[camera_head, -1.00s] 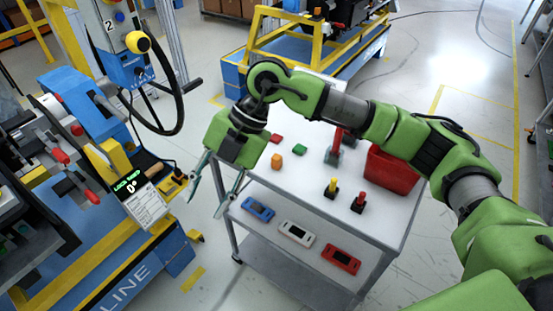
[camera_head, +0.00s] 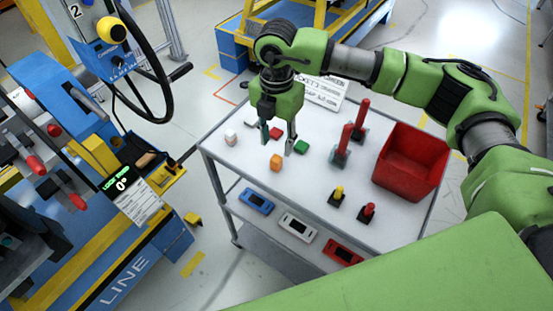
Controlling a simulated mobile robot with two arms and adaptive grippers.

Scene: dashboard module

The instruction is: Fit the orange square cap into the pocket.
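The orange square cap (camera_head: 276,162) sits on the top of the white cart (camera_head: 235,180), a small block shape in the head view. My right gripper (camera_head: 278,148) points down over the cart top, its two thin fingers apart and nothing seen between them as held. The fingertips are just behind and above the orange cap in the picture; I cannot tell their exact height. I cannot pick out the pocket for certain in this view. My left gripper is not in view.
A red block (camera_head: 275,132), a green block (camera_head: 301,147) and a white block (camera_head: 231,138) lie close by. The blue dashboard station (camera_head: 60,110) stands left, across a floor gap.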

